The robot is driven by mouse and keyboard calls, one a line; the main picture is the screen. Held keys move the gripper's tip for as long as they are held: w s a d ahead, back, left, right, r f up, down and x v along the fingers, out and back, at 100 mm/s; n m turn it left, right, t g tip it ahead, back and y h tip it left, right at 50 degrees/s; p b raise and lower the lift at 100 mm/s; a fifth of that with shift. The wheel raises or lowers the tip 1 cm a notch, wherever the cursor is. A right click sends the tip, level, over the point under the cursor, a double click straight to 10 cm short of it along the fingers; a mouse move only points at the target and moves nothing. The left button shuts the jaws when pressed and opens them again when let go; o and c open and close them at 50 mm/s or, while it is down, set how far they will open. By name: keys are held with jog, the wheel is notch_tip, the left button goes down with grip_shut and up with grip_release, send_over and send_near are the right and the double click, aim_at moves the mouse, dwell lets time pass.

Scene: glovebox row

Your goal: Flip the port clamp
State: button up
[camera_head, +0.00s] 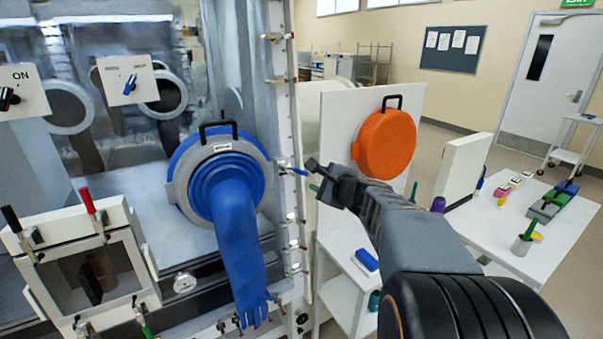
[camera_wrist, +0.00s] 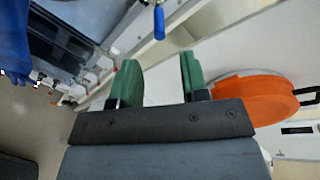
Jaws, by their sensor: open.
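The port clamp shows as a small lever with a blue handle (camera_head: 298,171) at the right side of the ring of the blue-gloved port (camera_head: 176,196). In the wrist view the blue handle (camera_wrist: 159,22) hangs from a thin metal stem, beyond the fingertips and between their lines. My gripper (camera_head: 314,177) is open and empty just right of the handle, apart from it. Its green finger pads show in the wrist view (camera_wrist: 157,85) with a clear gap between them. The clamp's pivot is too small to make out.
A blue glove (camera_head: 238,230) hangs from the port. A hatch with red and black levers (camera_head: 88,200) is at the lower left. A white table (camera_head: 515,225) holds several small items.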

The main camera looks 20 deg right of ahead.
aim_at(301, 172)
jog(key=p+x, duration=0.1)
jog(key=x, duration=0.9)
jog(key=shift+a, duration=0.1)
jog(key=shift+c, duration=0.3)
grip_shut()
